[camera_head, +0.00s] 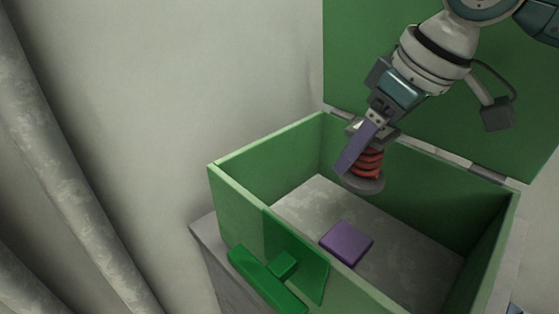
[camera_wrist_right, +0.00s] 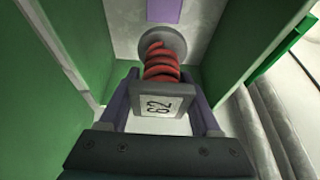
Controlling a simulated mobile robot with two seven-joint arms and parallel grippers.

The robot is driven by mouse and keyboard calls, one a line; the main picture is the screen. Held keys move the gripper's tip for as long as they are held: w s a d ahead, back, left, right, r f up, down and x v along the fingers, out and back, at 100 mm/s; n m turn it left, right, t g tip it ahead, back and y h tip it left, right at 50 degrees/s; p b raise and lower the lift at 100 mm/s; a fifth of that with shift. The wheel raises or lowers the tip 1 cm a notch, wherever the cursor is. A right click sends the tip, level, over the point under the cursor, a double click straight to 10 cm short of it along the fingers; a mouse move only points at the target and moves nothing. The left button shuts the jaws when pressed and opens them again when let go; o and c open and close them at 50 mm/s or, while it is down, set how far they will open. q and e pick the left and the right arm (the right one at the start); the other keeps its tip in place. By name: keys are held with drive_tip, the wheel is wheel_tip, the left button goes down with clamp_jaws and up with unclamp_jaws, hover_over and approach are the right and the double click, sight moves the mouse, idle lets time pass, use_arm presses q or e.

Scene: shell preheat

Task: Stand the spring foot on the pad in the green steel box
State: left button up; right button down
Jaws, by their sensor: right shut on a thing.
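The spring foot has a red coil (camera_head: 369,162) above a round grey base (camera_head: 359,183), and its top plate carries the number 62 in the right wrist view (camera_wrist_right: 160,106). My right gripper (camera_head: 358,150) is shut on the spring foot at its top plate and holds it, slightly tilted, over the open box. The green steel box (camera_head: 238,189) stands with its lid up at the back. The purple pad (camera_head: 346,243) lies on the box floor, nearer the front wall than the spring foot. The pad also shows at the top of the right wrist view (camera_wrist_right: 164,10). My left gripper is not in view.
The raised green lid (camera_head: 350,60) stands behind the box and my right arm. A green latch (camera_head: 268,280) is on the front wall. The box rests on a grey stand (camera_head: 212,250). Grey pipes (camera_head: 60,150) run along the left. The grey box floor (camera_head: 400,240) around the pad is clear.

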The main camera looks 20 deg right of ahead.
wheel_tip(320, 180, down, 9)
drive_tip(key=b, duration=0.3)
wheel_tip(320, 180, down, 4)
drive_tip(key=shift+f+b, duration=0.1)
drive_tip(key=shift+b, duration=1.15)
drive_tip(key=shift+c, duration=0.4)
unclamp_jaws()
drive_tip(key=shift+f, duration=0.1)
